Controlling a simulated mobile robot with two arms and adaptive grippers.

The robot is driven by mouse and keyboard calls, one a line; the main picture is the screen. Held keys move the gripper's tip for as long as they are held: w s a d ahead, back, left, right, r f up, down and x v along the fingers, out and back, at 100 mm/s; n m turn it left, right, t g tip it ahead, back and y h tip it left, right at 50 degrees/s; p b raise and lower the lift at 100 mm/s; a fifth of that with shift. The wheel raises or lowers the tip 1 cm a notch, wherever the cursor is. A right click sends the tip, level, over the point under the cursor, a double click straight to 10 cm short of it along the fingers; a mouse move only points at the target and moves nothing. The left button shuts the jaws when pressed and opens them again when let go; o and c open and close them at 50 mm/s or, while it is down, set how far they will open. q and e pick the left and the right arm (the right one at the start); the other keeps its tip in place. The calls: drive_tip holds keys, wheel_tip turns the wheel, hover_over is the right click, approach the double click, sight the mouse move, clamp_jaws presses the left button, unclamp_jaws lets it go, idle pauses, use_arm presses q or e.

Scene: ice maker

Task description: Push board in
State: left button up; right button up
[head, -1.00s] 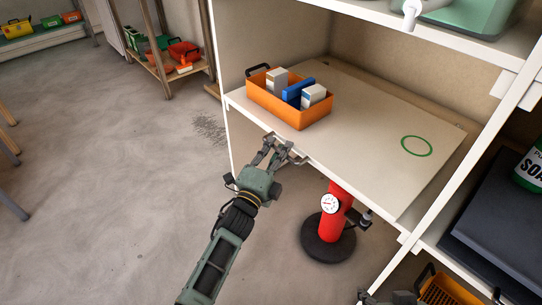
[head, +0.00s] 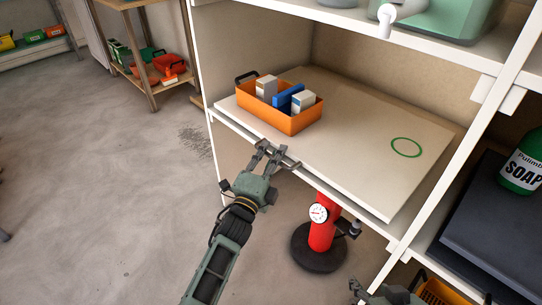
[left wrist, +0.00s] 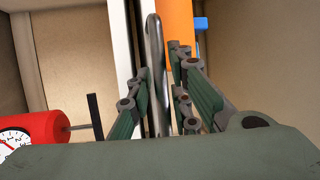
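The pale board (head: 350,165) lies at the middle level of the white cabinet, with a green ring marked on its right part. A grey bar-like handle (head: 290,162) runs along its front edge. My left gripper (head: 270,152) is at this edge, left of the middle. In the left wrist view its fingers (left wrist: 160,75) stand close on both sides of the grey handle (left wrist: 154,45) and look shut on it. My right gripper (head: 370,292) shows only in part at the bottom edge, and its fingers cannot be made out.
An orange bin (head: 290,122) with several boxes stands on the board's left part. A red cylinder with a gauge (head: 320,213) stands below the board. A green soap bottle (head: 522,165) and dark slabs (head: 500,215) are at right. The floor at left is clear.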

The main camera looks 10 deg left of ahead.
use_arm(q)
drive_tip(key=shift+o, duration=0.6)
drive_tip(key=shift+a, duration=0.1)
drive_tip(key=shift+s+a+f, duration=0.1)
drive_tip(key=shift+s, duration=0.05)
drive_tip(key=shift+s+a+f, duration=0.1)
drive_tip(key=shift+s, duration=0.25)
drive_tip(key=v, duration=1.1)
